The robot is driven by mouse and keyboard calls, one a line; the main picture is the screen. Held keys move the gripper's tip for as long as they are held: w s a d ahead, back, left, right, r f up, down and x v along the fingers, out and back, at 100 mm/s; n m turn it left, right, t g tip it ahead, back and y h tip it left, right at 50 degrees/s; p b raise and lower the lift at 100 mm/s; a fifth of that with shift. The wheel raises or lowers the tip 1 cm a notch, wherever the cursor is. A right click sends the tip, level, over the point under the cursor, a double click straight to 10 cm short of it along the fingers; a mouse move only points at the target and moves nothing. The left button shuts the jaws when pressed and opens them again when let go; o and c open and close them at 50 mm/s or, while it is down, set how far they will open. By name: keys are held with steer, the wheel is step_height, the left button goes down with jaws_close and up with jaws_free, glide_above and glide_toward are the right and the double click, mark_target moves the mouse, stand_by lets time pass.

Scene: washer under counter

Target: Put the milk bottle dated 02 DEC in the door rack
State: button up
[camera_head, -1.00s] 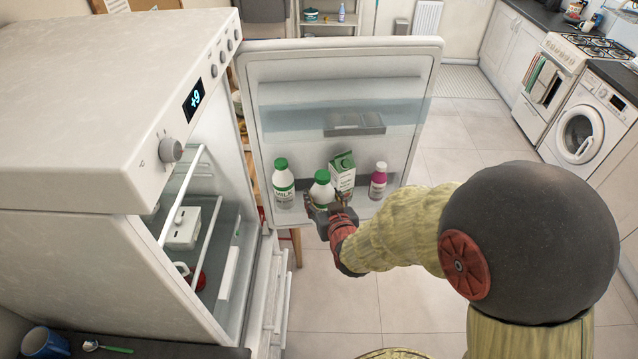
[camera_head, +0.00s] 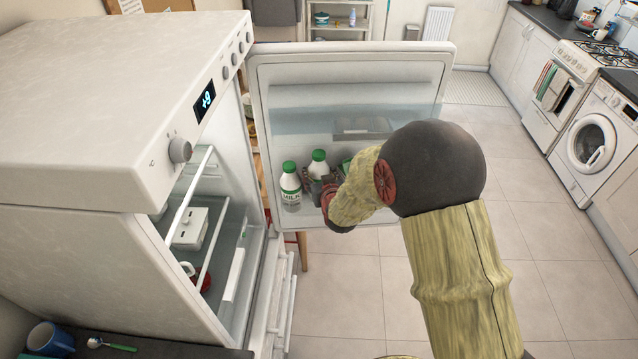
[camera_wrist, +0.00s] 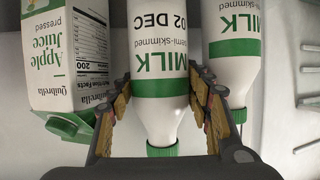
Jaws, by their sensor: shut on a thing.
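The white milk bottle with a green cap and label marked 02 DEC (camera_wrist: 160,42) is between my gripper's fingers (camera_wrist: 160,82), which are shut on it. In the head view this bottle (camera_head: 318,167) is at the fridge door's lower rack, beside another green-capped milk bottle (camera_head: 290,187). My gripper (camera_head: 328,188) is partly hidden behind my arm. The wrist view shows the scene upside down, with the other milk bottle (camera_wrist: 232,55) on the right and the apple juice carton (camera_wrist: 60,62) on the left. I cannot tell whether the held bottle's base rests on the rack.
The fridge door (camera_head: 345,75) stands wide open, with a clear upper shelf (camera_head: 300,118). The fridge's open interior (camera_head: 205,240) is on the left, with a white box (camera_head: 190,228) on a shelf. The floor to the right is clear up to the washing machine (camera_head: 592,143).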

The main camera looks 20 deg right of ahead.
steer(key=shift+f, duration=1.65)
steer(key=shift+f+b, duration=0.2)
steer(key=shift+b, duration=0.1)
steer(key=o, duration=1.4)
